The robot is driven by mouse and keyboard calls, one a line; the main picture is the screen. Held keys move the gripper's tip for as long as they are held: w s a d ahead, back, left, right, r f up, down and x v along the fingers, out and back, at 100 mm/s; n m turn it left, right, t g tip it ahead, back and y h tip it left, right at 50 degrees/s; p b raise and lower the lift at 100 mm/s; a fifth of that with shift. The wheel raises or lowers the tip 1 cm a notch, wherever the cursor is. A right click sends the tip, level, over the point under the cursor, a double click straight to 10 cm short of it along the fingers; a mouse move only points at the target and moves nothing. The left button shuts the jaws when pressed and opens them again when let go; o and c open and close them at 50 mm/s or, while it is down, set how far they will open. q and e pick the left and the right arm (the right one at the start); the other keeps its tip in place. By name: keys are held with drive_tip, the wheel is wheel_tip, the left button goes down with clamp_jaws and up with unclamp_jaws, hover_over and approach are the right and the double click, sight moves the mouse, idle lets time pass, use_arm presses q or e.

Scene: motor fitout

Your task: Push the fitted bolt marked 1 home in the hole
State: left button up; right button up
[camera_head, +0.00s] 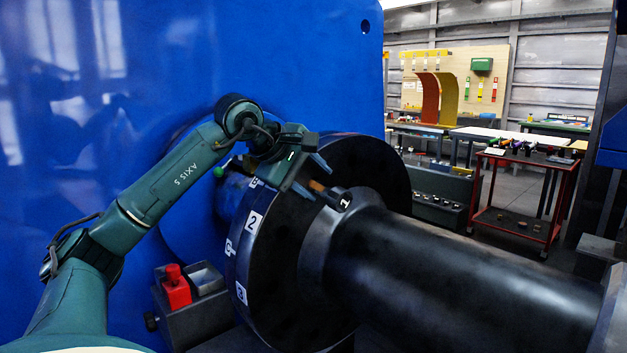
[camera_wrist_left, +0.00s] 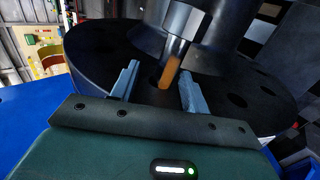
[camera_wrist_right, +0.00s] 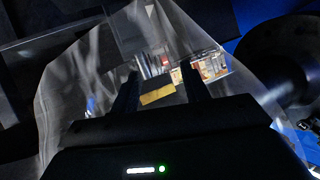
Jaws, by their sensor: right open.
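The bolt marked 1 (camera_head: 344,201) sticks out from the black flange (camera_head: 372,166), with its orange shank showing between head and flange. In the left wrist view its orange shank (camera_wrist_left: 170,71) and metal head (camera_wrist_left: 181,22) stand out from the flange face by a dark hole; how deep its end sits cannot be told. My left gripper (camera_head: 318,178) is at the flange. Its blue-grey fingers are apart, one on each side of the shank, with gaps visible in the left wrist view (camera_wrist_left: 158,75). My right gripper (camera_wrist_right: 160,88) is open, away from the bolt.
A thick dark shaft (camera_head: 450,270) runs from the flange to the lower right. A blue housing (camera_head: 300,60) fills the back left. A red item (camera_head: 175,287) stands in a grey holder below the flange. A red trolley (camera_head: 520,190) stands far right.

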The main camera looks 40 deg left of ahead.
use_arm(q)
drive_tip(key=shift+a+f, duration=0.1)
drive_tip(key=shift+f, duration=0.15)
drive_tip(key=v, duration=1.3)
drive_tip(key=shift+r, duration=0.35)
use_arm(e)
drive_tip(key=shift+s+r, duration=0.1)
drive_tip(key=shift+r, duration=0.25)
drive_tip(key=shift+f, duration=0.1)
